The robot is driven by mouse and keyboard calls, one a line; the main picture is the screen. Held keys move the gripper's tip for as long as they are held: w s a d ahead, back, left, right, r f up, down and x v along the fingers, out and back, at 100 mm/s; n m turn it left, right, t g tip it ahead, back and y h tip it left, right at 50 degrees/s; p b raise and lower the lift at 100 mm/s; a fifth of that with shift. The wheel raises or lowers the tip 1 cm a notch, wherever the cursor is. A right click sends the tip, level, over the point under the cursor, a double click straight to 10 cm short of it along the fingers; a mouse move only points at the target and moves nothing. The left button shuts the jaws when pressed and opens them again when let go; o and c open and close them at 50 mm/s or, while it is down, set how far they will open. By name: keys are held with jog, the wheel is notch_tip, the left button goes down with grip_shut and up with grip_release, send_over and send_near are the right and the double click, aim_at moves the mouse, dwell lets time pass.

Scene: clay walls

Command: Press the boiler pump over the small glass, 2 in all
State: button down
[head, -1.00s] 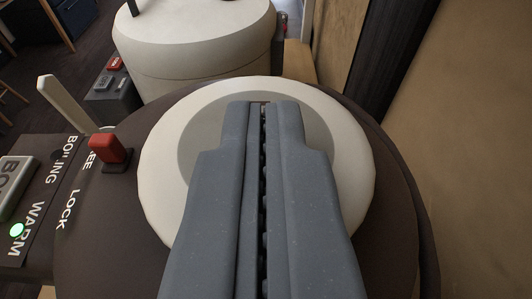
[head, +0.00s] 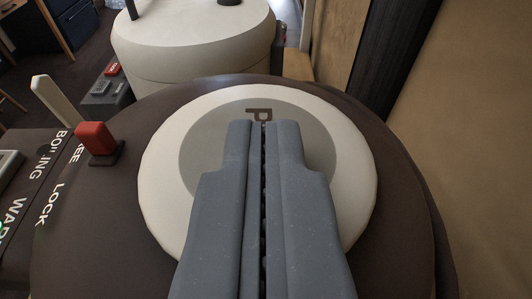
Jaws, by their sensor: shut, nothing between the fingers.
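The boiler's dark brown round top (head: 400,215) fills the lower middle of the head view. On it sits the round pump button, with a cream ring (head: 163,190) and a grey centre (head: 205,140) that shows part of a printed letter P. My gripper (head: 260,124) is shut and empty, its fingertips over the grey centre. I cannot tell whether they touch it. A red lock switch (head: 97,140) stands on the left of the top, near the words FREE and LOCK. The small glass is not in view.
A cream round appliance (head: 195,45) stands just behind the boiler, with a grey control box (head: 105,90) with a red button at its left. A tan wall (head: 470,130) closes the right side. The boiler's label panel (head: 35,180) is at lower left.

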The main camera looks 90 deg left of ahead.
jog(key=v, duration=1.3)
jog(key=shift+d, duration=0.25)
jog(key=shift+w, duration=0.1)
dwell(1.8)
jog(key=s+a+r+p, duration=0.1)
jog(key=a+r+p, duration=0.2)
jog(key=r+p, duration=0.2)
jog(key=p, duration=0.2)
jog(key=shift+a+p, duration=0.4)
